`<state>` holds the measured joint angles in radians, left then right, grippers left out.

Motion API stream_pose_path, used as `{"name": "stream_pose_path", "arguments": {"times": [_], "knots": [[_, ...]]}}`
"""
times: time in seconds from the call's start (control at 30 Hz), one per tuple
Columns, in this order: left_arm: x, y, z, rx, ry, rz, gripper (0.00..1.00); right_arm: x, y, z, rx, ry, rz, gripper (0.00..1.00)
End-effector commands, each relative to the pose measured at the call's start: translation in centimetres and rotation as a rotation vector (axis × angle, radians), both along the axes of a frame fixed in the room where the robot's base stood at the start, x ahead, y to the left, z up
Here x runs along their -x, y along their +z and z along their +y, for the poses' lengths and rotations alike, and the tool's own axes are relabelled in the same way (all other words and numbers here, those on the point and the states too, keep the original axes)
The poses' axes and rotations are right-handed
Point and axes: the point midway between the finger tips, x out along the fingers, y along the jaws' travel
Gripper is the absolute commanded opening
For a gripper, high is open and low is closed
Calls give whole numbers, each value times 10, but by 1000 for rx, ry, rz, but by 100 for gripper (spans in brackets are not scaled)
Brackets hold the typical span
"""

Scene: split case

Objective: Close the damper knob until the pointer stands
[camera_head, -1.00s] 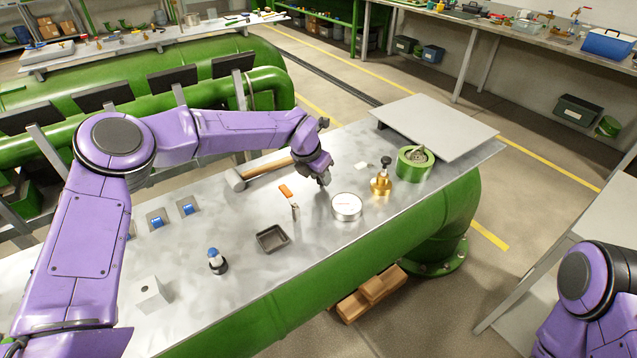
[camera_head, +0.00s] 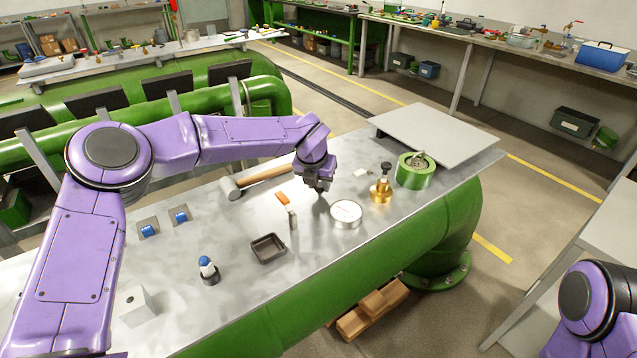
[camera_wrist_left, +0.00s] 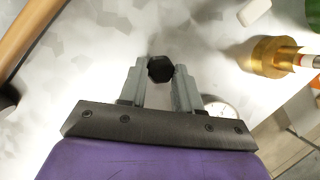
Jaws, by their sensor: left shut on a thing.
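My left gripper (camera_head: 318,188) hangs over the middle of the metal bench top, just behind the white round gauge. In the left wrist view its fingers (camera_wrist_left: 160,75) are shut on a small black hexagonal piece (camera_wrist_left: 160,68); whether this is the damper knob I cannot tell. A green round body (camera_head: 416,170) with a grey grip on top stands to the right, apart from the gripper. A brass fitting (camera_head: 381,190) with a black knob on top stands between them; its brass body shows in the left wrist view (camera_wrist_left: 272,57). No pointer can be read. My right gripper is out of view.
The white gauge (camera_head: 346,213) lies close to the gripper. A hammer (camera_head: 265,178), an orange-handled tool (camera_head: 283,198), a dark tray (camera_head: 268,248) and a blue-capped bottle (camera_head: 208,269) lie leftward. A grey plate (camera_head: 437,132) is at the far right end.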

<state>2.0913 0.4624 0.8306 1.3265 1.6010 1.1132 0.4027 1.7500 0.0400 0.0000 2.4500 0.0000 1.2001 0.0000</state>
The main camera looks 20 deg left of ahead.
Motion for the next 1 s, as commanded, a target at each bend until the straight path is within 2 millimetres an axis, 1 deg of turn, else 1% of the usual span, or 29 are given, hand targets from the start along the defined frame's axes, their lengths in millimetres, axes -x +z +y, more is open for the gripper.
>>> {"name": "stream_pose_path", "arguments": {"times": [0.17, 0.2, 0.23, 0.27, 0.5, 0.6, 0.67, 0.9, 1.0], "knots": [[-2, 3, 0, 1, -1, -7, 2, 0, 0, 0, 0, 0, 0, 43], [-2, 3, 0, 1, -1, -7, 43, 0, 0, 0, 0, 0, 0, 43], [-2, 2, 0, 1, -1, -7, 52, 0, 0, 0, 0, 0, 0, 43], [-1, 2, 0, 1, -1, -6, 58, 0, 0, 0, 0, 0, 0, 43], [-1, 1, 0, 1, -1, -3, 58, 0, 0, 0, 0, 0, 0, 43], [1, 6, 0, 1, 0, -4, 58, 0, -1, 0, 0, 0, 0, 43], [4, 14, 0, 2, -1, -6, 58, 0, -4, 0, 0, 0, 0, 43], [25, 66, 0, 2, -1, -8, 58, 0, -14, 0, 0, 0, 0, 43], [32, 83, 0, 2, -1, -6, 58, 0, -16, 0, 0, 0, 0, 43]]}}
